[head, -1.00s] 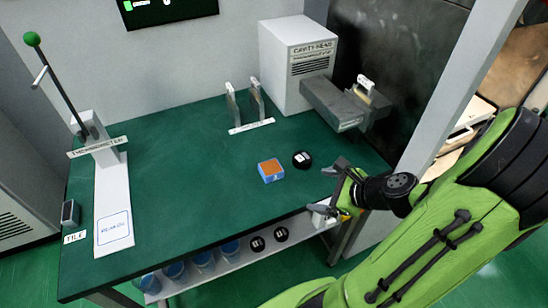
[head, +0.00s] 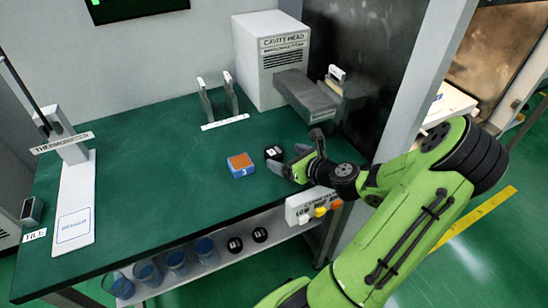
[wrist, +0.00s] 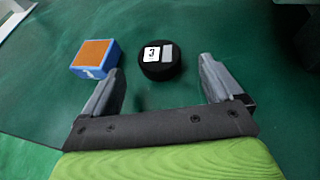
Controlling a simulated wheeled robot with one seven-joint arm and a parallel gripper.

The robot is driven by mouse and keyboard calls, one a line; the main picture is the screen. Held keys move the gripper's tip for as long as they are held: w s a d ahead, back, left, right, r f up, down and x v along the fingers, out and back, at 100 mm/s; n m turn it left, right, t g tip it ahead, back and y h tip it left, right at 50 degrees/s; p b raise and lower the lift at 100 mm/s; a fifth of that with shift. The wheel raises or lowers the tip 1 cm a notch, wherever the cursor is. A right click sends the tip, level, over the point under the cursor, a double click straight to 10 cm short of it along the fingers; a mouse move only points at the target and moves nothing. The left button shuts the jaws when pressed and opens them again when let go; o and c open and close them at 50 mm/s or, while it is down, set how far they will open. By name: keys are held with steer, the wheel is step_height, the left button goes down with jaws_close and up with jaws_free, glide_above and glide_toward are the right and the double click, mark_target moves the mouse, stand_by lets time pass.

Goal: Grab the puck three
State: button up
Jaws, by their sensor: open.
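Puck three is a round black puck (wrist: 158,62) with a white label marked 3. It lies on the green table and also shows in the head view (head: 274,152). My gripper (head: 300,152) is open just to the right of the puck, low over the table near its front edge. In the wrist view, my gripper (wrist: 160,85) has its two grey fingers spread, with the puck ahead between the lines of the fingers, apart from both. A blue block with an orange top (head: 240,165) sits left of the puck; it also shows in the wrist view (wrist: 95,58), near the left finger.
A white cavity head unit (head: 272,60) with a grey waveguide (head: 306,95) stands behind. Two upright plates (head: 230,92) stand behind the block. A thermometer stand (head: 72,190) is at left. Two black pucks (head: 247,240) and blue cups (head: 180,264) sit on the lower shelf.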

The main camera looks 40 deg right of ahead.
mark_target(277, 153)
steer(key=b+x, duration=0.1)
steer(key=x, duration=0.3)
steer(key=shift+w, duration=0.2)
steer(key=c, duration=1.2)
steer(key=shift+o, duration=0.2)
steer(key=shift+r, duration=0.1)
